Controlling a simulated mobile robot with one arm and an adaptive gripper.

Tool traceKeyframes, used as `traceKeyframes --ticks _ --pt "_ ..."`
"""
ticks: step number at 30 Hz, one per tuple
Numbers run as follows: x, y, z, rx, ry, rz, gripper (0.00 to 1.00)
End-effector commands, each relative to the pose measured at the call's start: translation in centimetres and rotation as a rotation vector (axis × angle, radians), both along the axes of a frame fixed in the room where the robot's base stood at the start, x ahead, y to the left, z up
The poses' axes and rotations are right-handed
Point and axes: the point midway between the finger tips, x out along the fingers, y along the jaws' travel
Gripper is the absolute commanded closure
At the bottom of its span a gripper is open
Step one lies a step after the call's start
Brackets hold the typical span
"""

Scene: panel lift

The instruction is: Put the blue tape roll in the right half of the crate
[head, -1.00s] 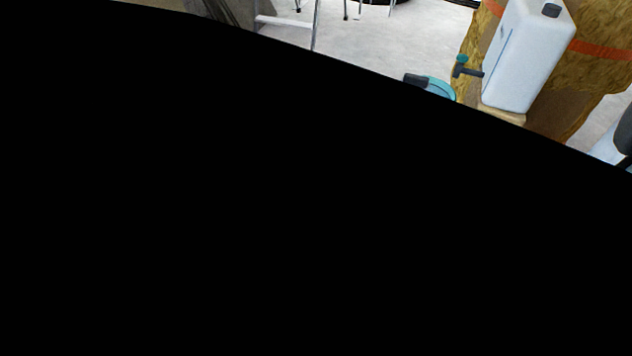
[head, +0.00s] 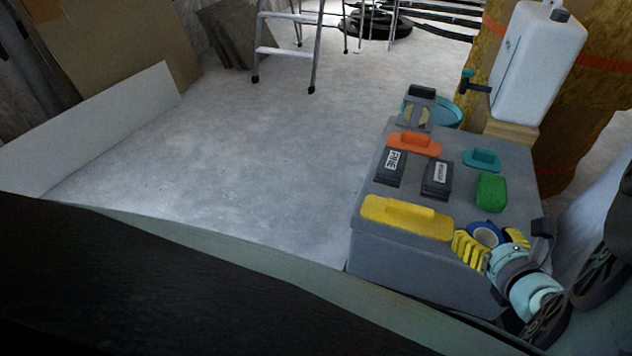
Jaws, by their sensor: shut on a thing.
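The blue tape roll (head: 484,226) is between the yellow fingers of my gripper (head: 492,243), at the near right corner of the large grey box. My gripper is shut on it. Whether the roll touches the box top cannot be told. A small dark grey open container (head: 423,92), which may be the crate, stands at the far left end of the box top. Tan rounded shapes show in or in front of it. Its inside and any dividing wall are not clear.
The grey box (head: 400,258) carries an orange float (head: 413,143), a yellow float (head: 405,217), two black labelled blocks (head: 391,168), a green sponge (head: 491,191) and a teal float (head: 482,160). A white jug (head: 537,62) stands behind. The floor left is clear; a dark shape blocks the lower left.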

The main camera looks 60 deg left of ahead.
Motion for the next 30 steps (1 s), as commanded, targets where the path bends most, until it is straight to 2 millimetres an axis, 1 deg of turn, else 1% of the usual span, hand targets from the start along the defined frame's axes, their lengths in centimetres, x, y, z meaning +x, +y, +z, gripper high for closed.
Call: traceKeyframes --ticks 1,6,13,15,18,22,27,30 --pt "0.8 0.7 0.0 0.004 -0.001 0.008 0.73" --pt "4.3 2.1 -0.2 0.005 -0.004 0.004 0.73" --pt "8.2 3.9 -0.6 0.007 -0.002 0.006 0.73" --pt "9.1 4.1 -0.9 0.004 0.000 0.003 0.73" --pt "9.9 4.6 -0.9 0.003 -0.001 0.006 0.73" --pt "10.3 4.8 -1.2 0.003 0.000 0.007 0.73" --pt "10.4 4.7 -3.6 0.005 0.005 0.001 0.73" --pt "10.4 4.6 -4.5 0.004 0.004 0.000 0.73"
